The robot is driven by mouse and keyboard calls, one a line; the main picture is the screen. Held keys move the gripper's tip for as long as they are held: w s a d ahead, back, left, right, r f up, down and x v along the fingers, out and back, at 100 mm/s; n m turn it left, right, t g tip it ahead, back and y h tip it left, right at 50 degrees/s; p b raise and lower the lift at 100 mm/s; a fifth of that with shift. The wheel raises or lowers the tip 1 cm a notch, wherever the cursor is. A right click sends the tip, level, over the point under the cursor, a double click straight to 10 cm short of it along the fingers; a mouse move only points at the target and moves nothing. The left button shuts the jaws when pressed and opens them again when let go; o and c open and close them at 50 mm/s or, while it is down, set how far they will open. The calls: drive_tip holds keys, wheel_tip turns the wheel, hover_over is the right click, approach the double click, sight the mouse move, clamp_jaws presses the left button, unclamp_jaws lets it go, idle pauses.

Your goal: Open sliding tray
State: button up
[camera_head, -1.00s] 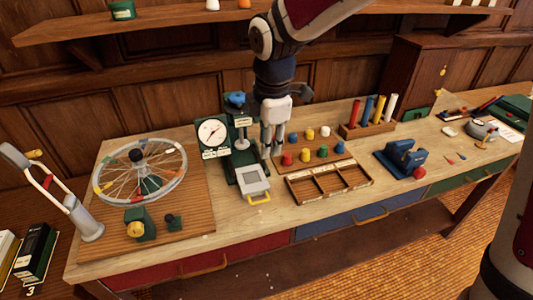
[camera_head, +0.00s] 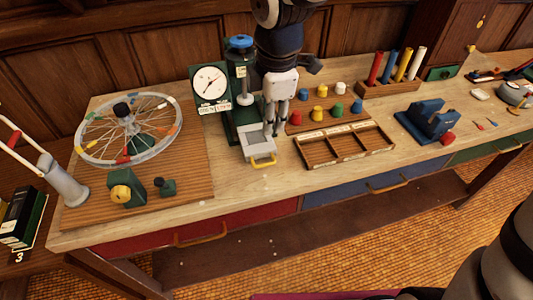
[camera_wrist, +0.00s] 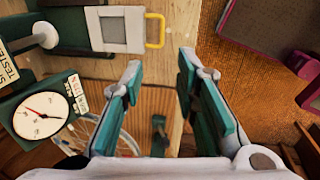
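The sliding tray (camera_head: 262,151) is a light grey square plate with a yellow handle (camera_head: 263,161), at the front foot of a green tester with a dial (camera_head: 211,84). In the wrist view the tray (camera_wrist: 95,30) and its yellow handle (camera_wrist: 155,31) lie beyond the fingertips, at upper left. My gripper (camera_head: 272,132) is above the tray's rear right side, with its fingers pointing down. In the wrist view my gripper (camera_wrist: 160,62) has its two teal fingers spread apart with nothing between them. The handle is not held.
The bench top in front of the tester is clear, down to the red drawer (camera_head: 190,235).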

drive_tip(key=b, duration=0.2)
approach(266, 164)
drive_tip(key=f+b, duration=0.1)
drive_tip(key=f, duration=0.1)
drive_tip(key=w+f+b, duration=0.1)
drive_tip(key=f, duration=0.2)
drive_tip(key=f+b, duration=0.2)
drive_tip(key=shift+w+a+f, duration=0.15)
drive_tip(key=shift+a+f, duration=0.1)
drive_tip(key=shift+f, duration=0.05)
drive_tip(key=shift+c, duration=0.3)
clamp_jaws()
